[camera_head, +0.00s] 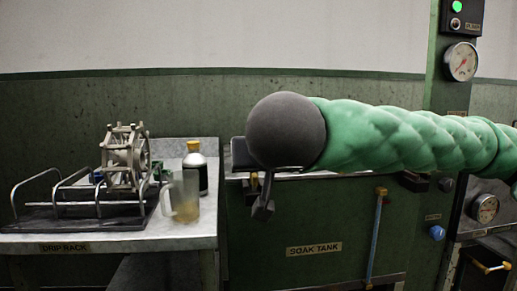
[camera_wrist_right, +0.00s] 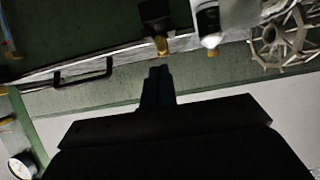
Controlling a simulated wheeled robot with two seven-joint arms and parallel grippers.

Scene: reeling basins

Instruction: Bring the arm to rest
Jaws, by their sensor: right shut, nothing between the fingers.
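My right arm (camera_head: 400,138), in a green padded sleeve with a dark round end, reaches in from the right in the head view. It hangs in front of the soak tank (camera_head: 300,225). My right gripper (camera_head: 263,205) points down below the dark end, partly hidden by it. In the wrist view the right gripper's fingers (camera_wrist_right: 158,75) are together with nothing between them. It appears clear of the bottle and the bench. My left gripper is in neither view.
On the left, the drip rack bench (camera_head: 110,240) holds a wire rack (camera_head: 75,195), a pale reel (camera_head: 125,155), a clear jug (camera_head: 183,197) and a dark bottle (camera_head: 201,172). Gauges (camera_head: 460,62) and a post stand at right. A tank handle (camera_wrist_right: 85,72) shows in the wrist view.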

